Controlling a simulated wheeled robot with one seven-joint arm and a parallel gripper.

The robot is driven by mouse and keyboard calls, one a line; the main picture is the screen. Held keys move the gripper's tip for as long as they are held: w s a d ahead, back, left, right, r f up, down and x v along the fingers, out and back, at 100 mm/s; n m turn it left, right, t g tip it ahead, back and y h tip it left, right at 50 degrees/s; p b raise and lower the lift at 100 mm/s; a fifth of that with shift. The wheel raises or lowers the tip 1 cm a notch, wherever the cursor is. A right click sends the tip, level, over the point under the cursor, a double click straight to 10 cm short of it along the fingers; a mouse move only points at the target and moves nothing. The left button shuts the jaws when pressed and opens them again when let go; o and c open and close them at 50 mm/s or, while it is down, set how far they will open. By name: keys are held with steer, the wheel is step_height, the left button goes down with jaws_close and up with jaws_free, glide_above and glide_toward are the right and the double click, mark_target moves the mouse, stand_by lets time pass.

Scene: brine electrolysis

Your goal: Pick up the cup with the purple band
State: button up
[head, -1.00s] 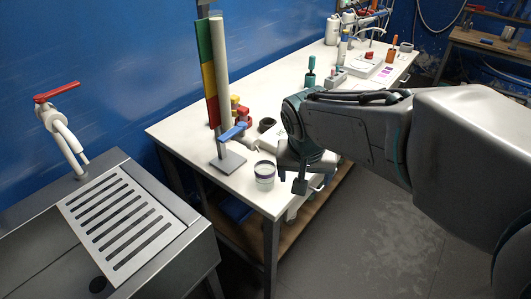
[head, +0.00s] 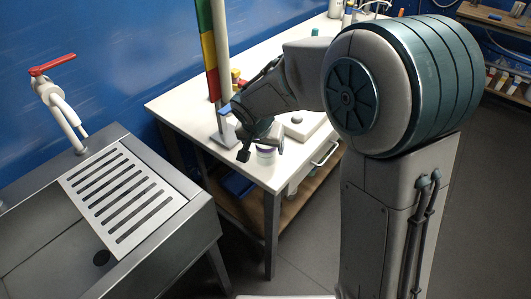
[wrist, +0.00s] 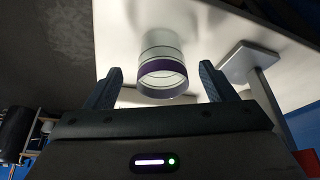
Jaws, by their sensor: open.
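The cup with the purple band (wrist: 162,68) is clear and stands on the white table. In the wrist view it sits between and just beyond the two fingertips of my gripper (wrist: 160,78). The fingers are apart, and I see no clear contact with the cup. In the head view the cup (head: 266,155) shows near the table's front corner, partly covered by my gripper (head: 258,143).
A stand with a grey base (head: 224,135) and a tall column with red, yellow and green panels is close beside my gripper. The white table (head: 172,108) has its front edge near the cup. A sink with a slotted drainer (head: 160,208) is at the left.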

steer(key=shift+w+r+p+x, duration=0.1)
steer(key=shift+w+p+x, duration=0.1)
steer(key=shift+x, duration=0.7)
steer(key=shift+w+r+p+x, duration=0.1)
steer(key=shift+w+p+x, duration=0.1)
steer(key=shift+x, duration=0.75)
steer(key=shift+w+r+p+x, duration=0.1)
steer(key=shift+w+p+x, duration=0.1)
steer(key=shift+x, duration=0.7)
steer(key=shift+c, duration=0.3)
steer(key=c, duration=1)
steer(key=shift+c, duration=0.6)
steer(key=shift+r, duration=0.1)
